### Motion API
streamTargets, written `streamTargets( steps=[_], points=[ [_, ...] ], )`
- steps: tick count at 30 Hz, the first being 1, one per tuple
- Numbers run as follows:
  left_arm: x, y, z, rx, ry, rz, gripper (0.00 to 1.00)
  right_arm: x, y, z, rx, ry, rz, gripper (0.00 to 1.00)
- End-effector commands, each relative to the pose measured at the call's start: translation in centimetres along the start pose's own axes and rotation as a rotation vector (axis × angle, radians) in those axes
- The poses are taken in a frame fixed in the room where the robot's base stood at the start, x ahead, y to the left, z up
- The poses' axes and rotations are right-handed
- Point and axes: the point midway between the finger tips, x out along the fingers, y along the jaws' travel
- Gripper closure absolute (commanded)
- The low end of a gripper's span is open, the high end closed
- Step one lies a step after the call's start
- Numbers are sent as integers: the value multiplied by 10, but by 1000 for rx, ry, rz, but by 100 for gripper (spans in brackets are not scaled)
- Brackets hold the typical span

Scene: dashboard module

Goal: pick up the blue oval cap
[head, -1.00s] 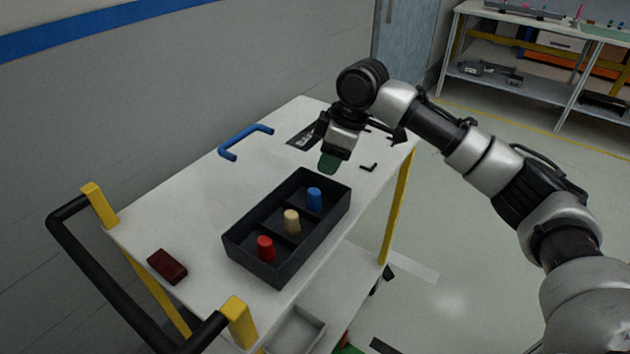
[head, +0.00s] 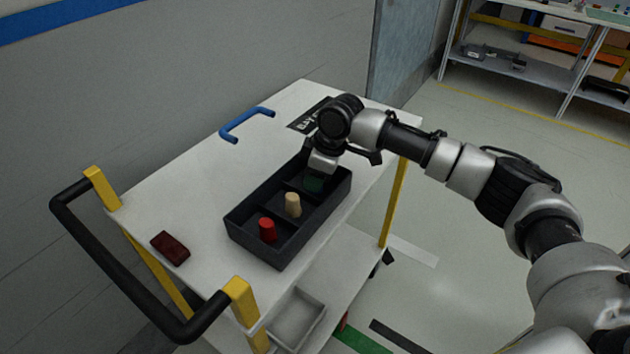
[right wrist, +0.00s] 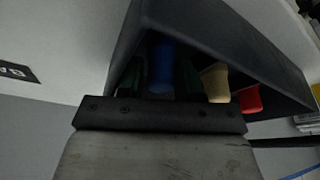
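The blue oval cap (right wrist: 161,68) shows in the right wrist view between the two dark green fingers of my right gripper (right wrist: 160,80). The fingers stand on either side of it and look open; whether they touch it is too dark to tell. In the head view my right gripper (head: 314,183) reaches down into the far compartment of the black tray (head: 258,251) and hides the blue cap there. A beige cap (head: 293,205) stands in the middle compartment and a red cap (head: 267,230) in the near one. My left gripper is not in view.
The tray stands on a white cart top (head: 200,215) with a black push handle (head: 120,275). A dark red block (head: 170,248) lies at the near left and a blue handle (head: 245,125) at the far left. Tray walls and dividers surround the gripper closely.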

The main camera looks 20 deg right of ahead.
Motion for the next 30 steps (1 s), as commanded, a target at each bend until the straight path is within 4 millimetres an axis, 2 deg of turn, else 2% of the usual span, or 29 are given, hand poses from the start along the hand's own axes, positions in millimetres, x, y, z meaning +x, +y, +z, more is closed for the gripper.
streamTargets(
  steps=[4,9,10,23,30],
  points=[
    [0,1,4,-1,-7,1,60,0,0,0,0,0,0,64],
    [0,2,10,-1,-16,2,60,0,0,0,0,0,0,91],
    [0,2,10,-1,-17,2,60,0,0,0,0,0,0,93],
    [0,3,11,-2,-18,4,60,-6,0,-2,-1,1,0,93],
    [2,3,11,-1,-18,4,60,-34,0,-11,0,3,1,93]
  ],
)
